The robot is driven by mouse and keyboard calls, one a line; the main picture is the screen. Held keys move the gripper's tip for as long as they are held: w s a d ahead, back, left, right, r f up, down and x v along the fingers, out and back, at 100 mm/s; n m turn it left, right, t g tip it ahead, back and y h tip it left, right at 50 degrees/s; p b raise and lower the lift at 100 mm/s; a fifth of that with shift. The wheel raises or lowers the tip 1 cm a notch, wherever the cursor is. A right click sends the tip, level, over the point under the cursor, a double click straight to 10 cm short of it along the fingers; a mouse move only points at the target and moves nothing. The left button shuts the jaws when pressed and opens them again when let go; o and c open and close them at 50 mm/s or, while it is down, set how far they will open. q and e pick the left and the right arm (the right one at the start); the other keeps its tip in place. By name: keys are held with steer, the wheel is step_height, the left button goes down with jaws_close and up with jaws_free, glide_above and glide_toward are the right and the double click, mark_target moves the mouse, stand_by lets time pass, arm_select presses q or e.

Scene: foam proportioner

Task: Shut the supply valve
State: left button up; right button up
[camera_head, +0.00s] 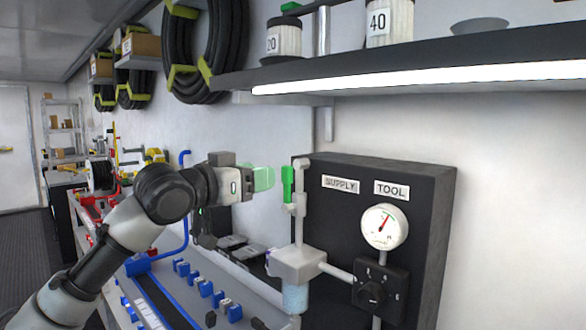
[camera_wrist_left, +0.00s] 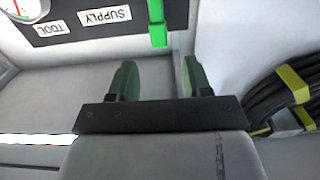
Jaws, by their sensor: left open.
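The supply valve has a green lever (camera_head: 288,183) that stands upright along the grey vertical pipe, left of the SUPPLY label (camera_head: 341,184) on the dark panel. My left gripper (camera_head: 264,178) is open and empty, just left of the lever at about its height. In the left wrist view, the green lever (camera_wrist_left: 158,36) shows beyond the gap between the open green fingers (camera_wrist_left: 158,77), apart from them. My right gripper is not in view.
The dark panel (camera_head: 430,185) also carries a round gauge (camera_head: 384,226) under the TOOL label and a black knob (camera_head: 372,292). A lit shelf (camera_head: 420,75) with jars hangs above. A bench with blue fittings (camera_head: 205,287) lies below. Coiled hoses (camera_head: 207,50) hang on the wall.

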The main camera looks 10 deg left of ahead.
mark_target(284, 171)
arm_select(q)
steer(key=p+x, duration=0.2)
steer(key=x, duration=0.7)
steer(key=shift+s+d+r+p, duration=0.1)
steer(key=shift+p, duration=0.3)
steer(key=shift+w+d, duration=0.25)
steer(key=shift+w, duration=0.15)
jaws_close()
